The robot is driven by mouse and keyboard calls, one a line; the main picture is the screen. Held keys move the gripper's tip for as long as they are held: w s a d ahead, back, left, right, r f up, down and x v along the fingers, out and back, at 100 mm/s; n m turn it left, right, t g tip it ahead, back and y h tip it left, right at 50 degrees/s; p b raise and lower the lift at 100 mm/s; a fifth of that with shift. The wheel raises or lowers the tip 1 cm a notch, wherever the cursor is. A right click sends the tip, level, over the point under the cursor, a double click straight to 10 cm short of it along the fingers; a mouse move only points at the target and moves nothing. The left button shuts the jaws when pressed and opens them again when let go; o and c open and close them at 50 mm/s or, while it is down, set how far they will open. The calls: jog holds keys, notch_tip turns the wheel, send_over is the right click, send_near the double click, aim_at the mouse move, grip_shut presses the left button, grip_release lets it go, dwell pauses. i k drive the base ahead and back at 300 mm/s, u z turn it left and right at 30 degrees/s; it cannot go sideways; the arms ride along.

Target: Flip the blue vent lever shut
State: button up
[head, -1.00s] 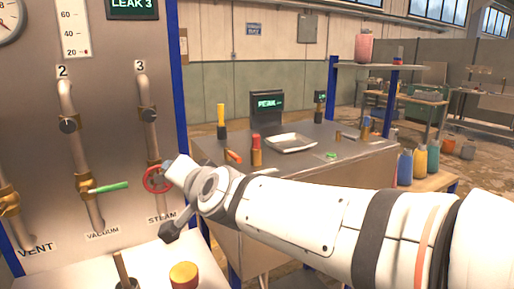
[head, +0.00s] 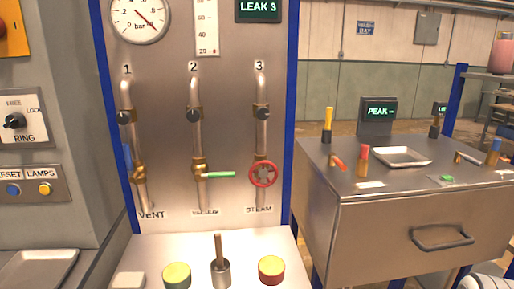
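The blue vent lever (head: 127,154) is on the brass valve (head: 139,173) of pipe 1, above the VENT label (head: 152,215), at the left of the grey panel (head: 225,130). The lever points up, roughly along the pipe, and is seen nearly edge-on at its left side. Nothing touches it.
The green vacuum lever (head: 220,174) lies horizontal on pipe 2. The red steam handwheel (head: 263,174) is on pipe 3. Below stand two capped cylinders (head: 271,270) and an upright rod in a cup (head: 220,268). A metal cabinet (head: 400,220) stands right.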

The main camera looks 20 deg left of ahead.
aim_at(128, 157)
jog(key=u, duration=2.3)
jog(key=i, duration=0.3)
jog(key=z, duration=2.2)
jog(key=k, duration=0.9)
jog(key=u, duration=0.25)
